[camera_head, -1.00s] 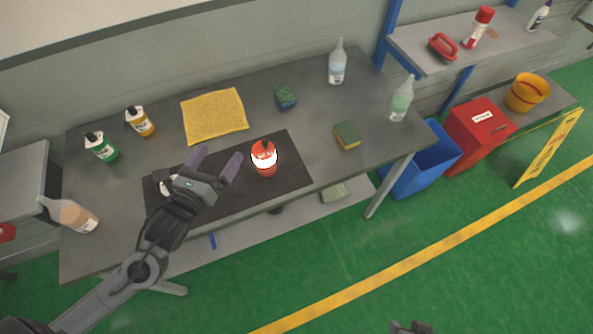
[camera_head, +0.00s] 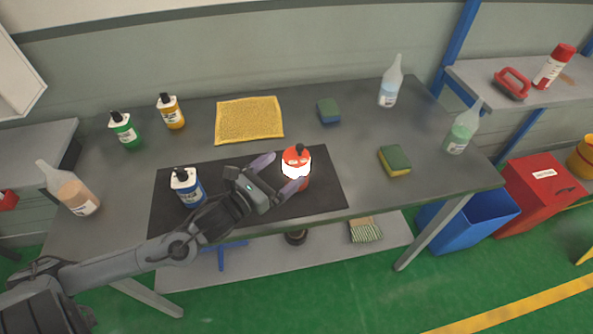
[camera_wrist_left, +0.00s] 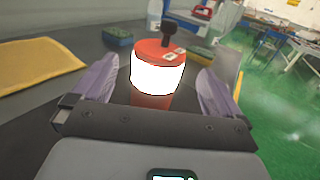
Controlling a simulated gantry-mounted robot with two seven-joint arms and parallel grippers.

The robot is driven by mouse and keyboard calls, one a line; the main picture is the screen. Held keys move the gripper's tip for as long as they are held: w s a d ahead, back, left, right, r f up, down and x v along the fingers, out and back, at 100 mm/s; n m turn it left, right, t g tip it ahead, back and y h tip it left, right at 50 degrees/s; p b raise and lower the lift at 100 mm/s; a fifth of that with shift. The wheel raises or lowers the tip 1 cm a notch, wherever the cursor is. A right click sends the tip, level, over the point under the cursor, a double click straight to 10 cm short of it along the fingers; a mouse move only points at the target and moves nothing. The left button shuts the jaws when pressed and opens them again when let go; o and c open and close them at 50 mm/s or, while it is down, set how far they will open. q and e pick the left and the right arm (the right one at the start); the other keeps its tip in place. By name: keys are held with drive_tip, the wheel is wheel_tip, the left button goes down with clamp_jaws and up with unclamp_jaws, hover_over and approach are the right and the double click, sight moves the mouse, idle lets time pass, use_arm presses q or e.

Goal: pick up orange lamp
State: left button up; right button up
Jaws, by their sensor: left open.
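The orange lamp (camera_head: 297,162), with a glowing white band and a dark knob on top, stands upright on the black mat (camera_head: 325,180) on the grey table. My left gripper (camera_head: 283,173) is open, with its fingers reaching to the lamp from the left. In the left wrist view the lamp (camera_wrist_left: 156,75) is between the two purple-grey fingers (camera_wrist_left: 156,93), with a gap on each side. Its lower part is hidden behind the gripper's palm bar in that view. My right gripper is not seen.
A blue-labelled bottle (camera_head: 187,187) stands on the mat close to my left arm. A yellow cloth (camera_head: 249,119), a blue-green sponge (camera_head: 328,111) and a yellow-green sponge (camera_head: 394,160) lie farther off. Clear bottles (camera_head: 390,82) stand at the back right. The table's front edge is near the lamp.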

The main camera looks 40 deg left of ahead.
sight(301, 155)
use_arm(q)
drive_tip(key=shift+w+d+b, duration=0.15)
drive_tip(key=shift+w+b, duration=0.15)
drive_tip(key=shift+w, duration=3.6)
drive_tip(key=c, duration=1.4)
